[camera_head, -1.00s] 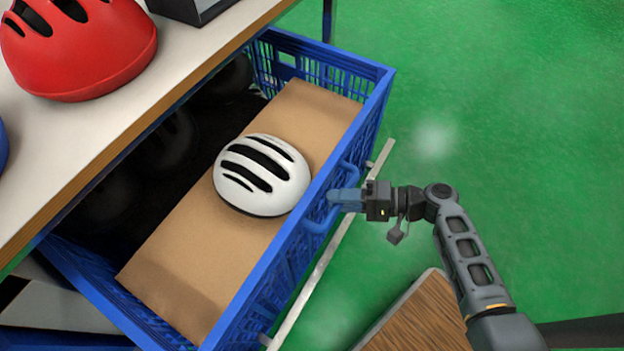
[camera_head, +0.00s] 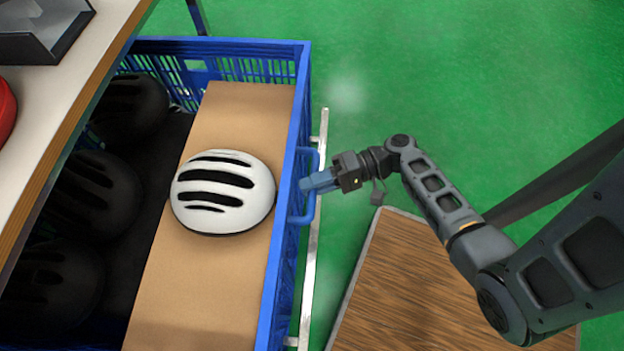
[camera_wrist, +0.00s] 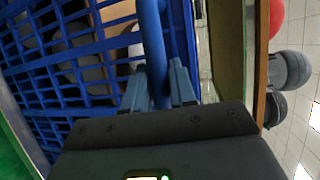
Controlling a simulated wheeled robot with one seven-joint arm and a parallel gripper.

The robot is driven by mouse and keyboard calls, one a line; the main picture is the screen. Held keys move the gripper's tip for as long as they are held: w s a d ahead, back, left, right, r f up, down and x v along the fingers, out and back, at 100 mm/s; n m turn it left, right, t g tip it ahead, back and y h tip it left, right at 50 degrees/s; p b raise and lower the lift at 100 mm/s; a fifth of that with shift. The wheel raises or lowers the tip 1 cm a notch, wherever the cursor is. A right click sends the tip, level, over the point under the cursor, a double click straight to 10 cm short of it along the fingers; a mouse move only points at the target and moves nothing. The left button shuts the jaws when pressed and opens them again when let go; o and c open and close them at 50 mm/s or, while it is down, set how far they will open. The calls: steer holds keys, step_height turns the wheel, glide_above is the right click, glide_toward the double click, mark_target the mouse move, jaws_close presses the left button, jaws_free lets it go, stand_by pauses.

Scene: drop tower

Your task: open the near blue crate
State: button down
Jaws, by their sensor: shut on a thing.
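The near blue crate (camera_head: 277,235) is pulled out from under the bench like a drawer, its inside in view from above. A white helmet with black vents (camera_head: 222,192) rests on a brown cardboard panel (camera_head: 240,105) in it. Several dark helmets (camera_head: 95,190) lie in shadow at its back. The crate's blue handle (camera_head: 316,165) stands out from its front wall. My gripper (camera_head: 312,182) is shut on this handle. In the wrist view the handle bar (camera_wrist: 153,50) passes between the two fingertips (camera_wrist: 158,82), with the crate's lattice wall (camera_wrist: 60,70) behind.
The bench top (camera_head: 75,85) is at the upper left, with a dark grey tray (camera_head: 45,30) and part of a red helmet (camera_head: 5,110) on it. A metal rail (camera_head: 312,260) runs along the crate's front. A wooden board (camera_head: 395,285) is at lower right. Green floor (camera_head: 450,80) is clear beyond.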

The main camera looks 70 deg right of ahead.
steer(key=c, duration=1)
jaws_free()
steer(key=v, duration=0.7)
steer(key=shift+s+d, duration=0.25)
steer(key=shift+s, duration=0.05)
